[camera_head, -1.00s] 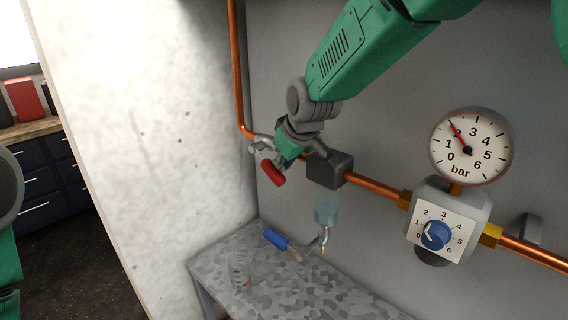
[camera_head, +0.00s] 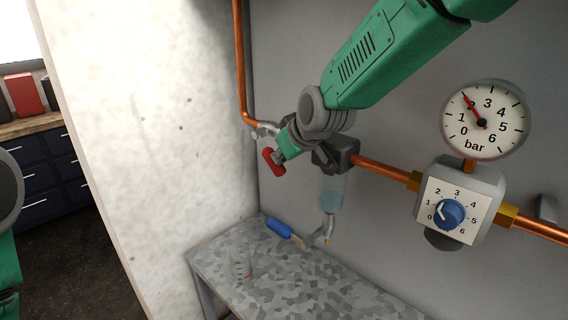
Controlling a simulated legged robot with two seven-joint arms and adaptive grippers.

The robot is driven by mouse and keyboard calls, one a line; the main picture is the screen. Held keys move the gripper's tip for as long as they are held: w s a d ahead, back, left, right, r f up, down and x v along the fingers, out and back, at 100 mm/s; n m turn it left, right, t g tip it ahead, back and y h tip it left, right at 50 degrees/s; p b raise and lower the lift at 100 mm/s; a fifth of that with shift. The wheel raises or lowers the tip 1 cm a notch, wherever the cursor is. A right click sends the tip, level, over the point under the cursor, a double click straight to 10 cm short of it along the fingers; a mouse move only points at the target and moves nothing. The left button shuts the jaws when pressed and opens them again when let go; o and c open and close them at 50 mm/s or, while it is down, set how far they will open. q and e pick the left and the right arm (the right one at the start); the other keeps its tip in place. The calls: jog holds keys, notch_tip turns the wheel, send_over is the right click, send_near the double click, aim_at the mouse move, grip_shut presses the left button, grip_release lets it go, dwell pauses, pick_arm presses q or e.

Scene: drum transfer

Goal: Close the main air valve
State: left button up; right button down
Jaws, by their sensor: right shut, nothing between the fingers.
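The red valve handle (camera_head: 273,161) is on the copper pipe near its corner bend, beside the light concrete wall. It slants down to the right. My right gripper (camera_head: 292,141) comes in from the upper right and is shut, just right of the handle. Its wrist and green body cover most of the valve body, and its fingertips are hard to make out. I cannot tell whether it touches the handle. The round pressure gauge (camera_head: 485,121) has its red needle near 2 bar. Only part of my left arm shows at the left edge; its gripper is out of view.
A dark filter block with a clear bowl (camera_head: 333,192) hangs close under my right gripper. A regulator with a blue knob (camera_head: 450,214) is on the pipe further right. A metal table (camera_head: 300,285) below holds a blue-handled tool (camera_head: 280,228) and a clear container (camera_head: 240,264).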

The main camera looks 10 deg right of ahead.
aim_at(274, 168)
jog(key=a+f+t+b, duration=0.1)
jog(key=b, duration=0.1)
jog(key=a+f+t+y+b, duration=0.1)
jog(key=f+b, duration=0.1)
jog(key=b, duration=0.1)
jog(key=shift+w+t+b, duration=0.3)
jog(key=shift+w, duration=0.1)
jog(key=w+t+b, duration=0.1)
jog(key=b, duration=0.2)
jog(key=w+a+f+t+y+b, duration=0.1)
jog(key=t+b, duration=0.1)
jog(key=b, duration=0.1)
jog(key=w+f+m+t+y+b, duration=0.1)
jog(key=b, duration=0.2)
jog(key=shift+w+a+t+b, duration=0.1)
jog(key=shift+a+t+b, duration=0.15)
jog(key=shift+t+b, duration=0.05)
jog(key=shift+d, duration=0.15)
